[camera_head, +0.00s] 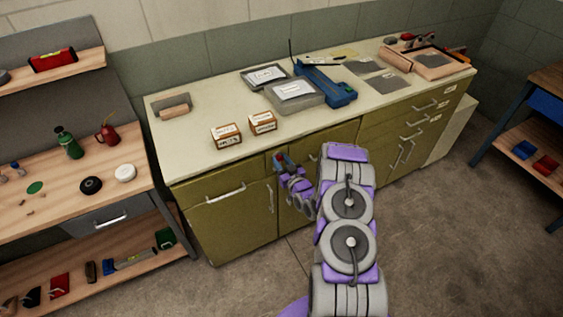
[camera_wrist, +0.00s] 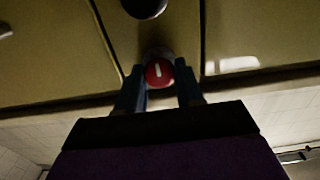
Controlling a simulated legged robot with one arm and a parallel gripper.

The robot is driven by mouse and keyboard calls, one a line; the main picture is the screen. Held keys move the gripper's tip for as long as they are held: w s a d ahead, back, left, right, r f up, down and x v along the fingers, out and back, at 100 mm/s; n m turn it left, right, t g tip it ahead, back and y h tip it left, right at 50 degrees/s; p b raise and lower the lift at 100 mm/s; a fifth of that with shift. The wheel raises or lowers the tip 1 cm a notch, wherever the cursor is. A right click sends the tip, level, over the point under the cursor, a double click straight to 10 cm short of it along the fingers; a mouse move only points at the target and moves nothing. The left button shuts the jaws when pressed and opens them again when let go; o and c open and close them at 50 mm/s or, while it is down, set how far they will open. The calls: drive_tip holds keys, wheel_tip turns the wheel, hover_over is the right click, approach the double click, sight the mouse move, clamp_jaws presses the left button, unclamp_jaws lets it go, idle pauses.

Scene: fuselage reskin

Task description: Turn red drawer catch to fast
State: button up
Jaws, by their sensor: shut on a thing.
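The red drawer catch (camera_wrist: 158,72) is a round red knob with a white bar mark, set on the olive cabinet front (camera_wrist: 60,55). In the wrist view the white bar stands nearly upright in the picture. My gripper (camera_wrist: 160,88) has one dark finger on each side of the catch and is shut on it. In the head view my gripper (camera_head: 281,162) is at the upper front of the olive cabinet (camera_head: 236,228), just below the worktop edge. No fast or loose marking is readable.
The pale worktop (camera_head: 205,165) above holds two small boxes (camera_head: 226,136), grey cases (camera_head: 295,92) and a blue tool (camera_head: 328,84). Cabinet handles (camera_head: 225,193) stick out near my gripper. A wooden workbench (camera_head: 50,195) stands at the left. The floor in front is clear.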

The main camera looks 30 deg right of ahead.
drive_tip(key=c, duration=0.4)
drive_tip(key=shift+m, duration=0.4)
drive_tip(key=m+p, duration=0.1)
drive_tip(key=m, duration=0.1)
drive_tip(key=m+p, duration=0.1)
drive_tip(key=shift+d+r+m, duration=0.1)
drive_tip(key=shift+r+m, duration=0.1)
drive_tip(key=shift+m, duration=0.2)
drive_tip(key=m+p, duration=0.1)
drive_tip(key=m, duration=0.2)
drive_tip(key=shift+m, duration=0.3)
drive_tip(key=m, duration=0.5)
drive_tip(key=shift+d+f, duration=0.15)
drive_tip(key=shift+f, duration=0.05)
drive_tip(key=m, duration=0.4)
drive_tip(key=shift+m, duration=0.3)
